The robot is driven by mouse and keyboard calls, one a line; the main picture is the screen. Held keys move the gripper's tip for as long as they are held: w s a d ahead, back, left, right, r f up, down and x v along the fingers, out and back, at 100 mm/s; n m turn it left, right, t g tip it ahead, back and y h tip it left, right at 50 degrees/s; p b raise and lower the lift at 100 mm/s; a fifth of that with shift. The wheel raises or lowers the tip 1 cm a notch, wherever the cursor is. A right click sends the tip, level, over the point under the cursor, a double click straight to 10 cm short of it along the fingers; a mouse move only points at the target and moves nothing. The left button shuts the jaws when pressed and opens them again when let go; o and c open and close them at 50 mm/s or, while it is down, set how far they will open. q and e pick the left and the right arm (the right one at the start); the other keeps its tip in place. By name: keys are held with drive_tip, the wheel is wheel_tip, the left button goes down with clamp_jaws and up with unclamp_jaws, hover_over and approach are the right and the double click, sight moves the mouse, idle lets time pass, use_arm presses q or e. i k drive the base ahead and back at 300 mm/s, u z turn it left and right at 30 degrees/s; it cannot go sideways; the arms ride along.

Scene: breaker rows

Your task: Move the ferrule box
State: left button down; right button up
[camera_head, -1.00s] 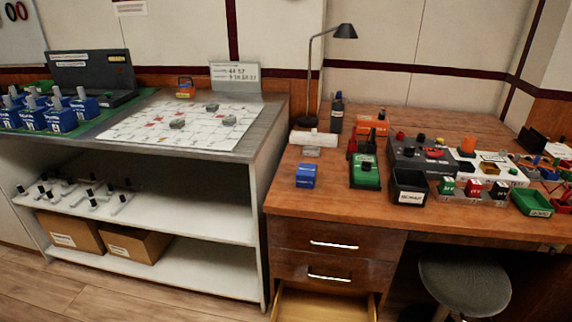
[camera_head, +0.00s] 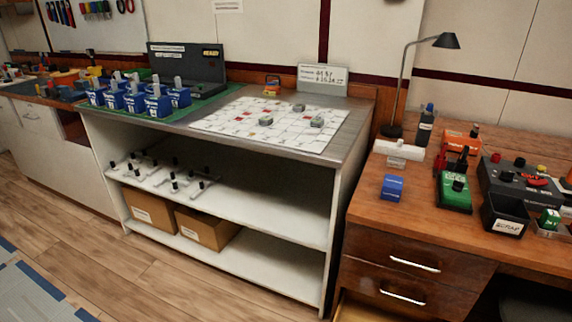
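A small blue box (camera_head: 392,188) with a pale label sits on the wooden desk (camera_head: 375,215) near its left front edge. The label is too small to read, so I cannot tell whether it is the ferrule box. Two cardboard boxes stand on the bottom shelf of the white unit, a left one (camera_head: 151,211) and a right one (camera_head: 207,228); their labels are also unreadable. Neither of my grippers is in view.
Several blue bins (camera_head: 158,101) stand on a green mat atop the white shelf unit (camera_head: 290,216). A white grid sheet (camera_head: 215,122) carries small grey blocks. A lamp (camera_head: 446,41), a green device (camera_head: 455,193) and a black scrap bin (camera_head: 505,215) stand on the desk.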

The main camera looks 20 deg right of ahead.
sight(392, 187)
drive_tip(key=u, duration=0.7)
drive_tip(key=i, duration=3.2)
drive_tip(key=z, duration=3.75)
